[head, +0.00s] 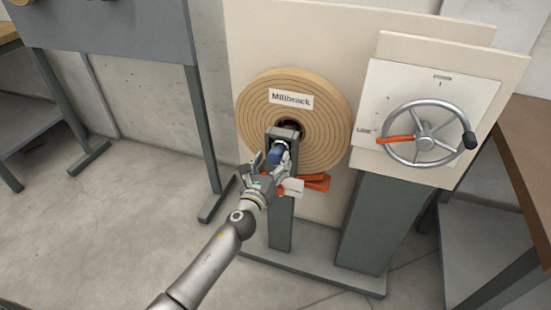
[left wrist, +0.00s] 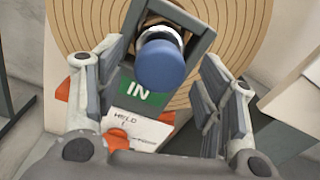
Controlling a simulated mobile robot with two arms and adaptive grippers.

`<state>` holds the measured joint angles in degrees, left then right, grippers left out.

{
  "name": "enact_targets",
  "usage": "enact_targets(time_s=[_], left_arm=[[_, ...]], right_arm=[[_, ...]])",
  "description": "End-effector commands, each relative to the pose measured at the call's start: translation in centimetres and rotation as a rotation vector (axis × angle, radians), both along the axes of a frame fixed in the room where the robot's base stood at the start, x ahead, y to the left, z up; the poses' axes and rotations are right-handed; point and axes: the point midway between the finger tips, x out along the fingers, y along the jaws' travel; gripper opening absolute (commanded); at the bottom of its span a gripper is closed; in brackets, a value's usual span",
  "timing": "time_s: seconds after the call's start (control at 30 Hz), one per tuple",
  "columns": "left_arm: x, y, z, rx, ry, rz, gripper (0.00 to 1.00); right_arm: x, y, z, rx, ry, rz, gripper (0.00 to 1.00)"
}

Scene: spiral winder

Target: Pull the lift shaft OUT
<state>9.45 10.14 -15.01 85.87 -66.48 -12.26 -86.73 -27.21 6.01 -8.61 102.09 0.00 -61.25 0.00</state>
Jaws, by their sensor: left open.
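The lift shaft shows as a blue rounded knob (head: 277,154) at the front of a grey bracket, below the centre of the spiral roll (head: 309,103). In the left wrist view the blue knob (left wrist: 160,66) has a pale collar behind it, and a green "IN" sign (left wrist: 139,93) sits just below. My left gripper (head: 268,160) is at the knob. In the left wrist view its two fingers (left wrist: 163,88) stand apart on either side of the knob, with gaps between. My right gripper is not in view.
A handwheel (head: 425,133) with an orange pointer is mounted on the right panel. A white card (left wrist: 137,128) and orange parts (head: 315,182) lie below the knob. Grey posts stand around the roll.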

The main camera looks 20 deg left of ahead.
Motion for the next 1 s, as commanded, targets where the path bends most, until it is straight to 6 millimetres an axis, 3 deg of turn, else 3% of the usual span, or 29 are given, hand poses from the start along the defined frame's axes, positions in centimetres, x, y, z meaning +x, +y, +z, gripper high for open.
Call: enact_targets(time_s=[0.2,0.57,1.0], left_arm=[[2.2,0.0,-0.1,-0.001,-0.001,0.001,0.63],[2.6,-0.1,0.0,-0.002,0.001,0.001,0.63],[2.5,-0.1,-0.1,-0.002,0.001,0.001,0.06]], right_arm=[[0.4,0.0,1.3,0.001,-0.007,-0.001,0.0],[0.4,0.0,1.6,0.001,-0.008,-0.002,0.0],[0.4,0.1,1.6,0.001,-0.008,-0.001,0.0]])
